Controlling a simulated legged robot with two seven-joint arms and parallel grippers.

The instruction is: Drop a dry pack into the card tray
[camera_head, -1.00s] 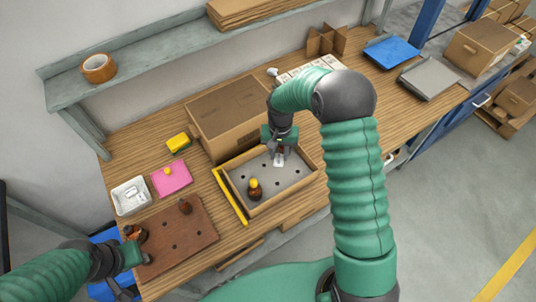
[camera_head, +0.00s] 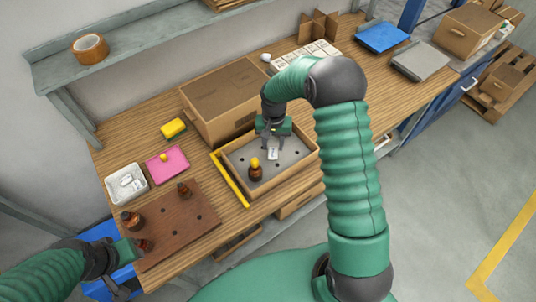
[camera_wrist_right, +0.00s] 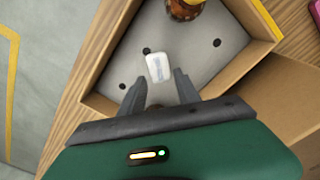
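The card tray (camera_head: 232,181) is a cardboard-walled box with a grey, holed floor. A white dry pack with blue print (camera_head: 273,153) is in it; the right wrist view shows this pack (camera_wrist_right: 159,67) just beyond my fingertips. My right gripper (camera_wrist_right: 157,88) is open above the tray, fingers apart on either side. A dark brown thing shows partly between the fingers and is mostly hidden. A brown bottle with a yellow top (camera_head: 255,170) stands in the tray. More white packs (camera_head: 127,181) lie in a white tray (camera_head: 113,188). My left gripper (camera_head: 138,250) is beside a brown bottle (camera_head: 145,245); its fingers are unclear.
A brown holed board (camera_head: 175,228) with bottles lies at the left. A pink pad (camera_head: 167,166), yellow sponge (camera_head: 173,128) and yellow strip (camera_head: 229,180) are nearby. A large cardboard box (camera_head: 218,102) stands directly behind the card tray.

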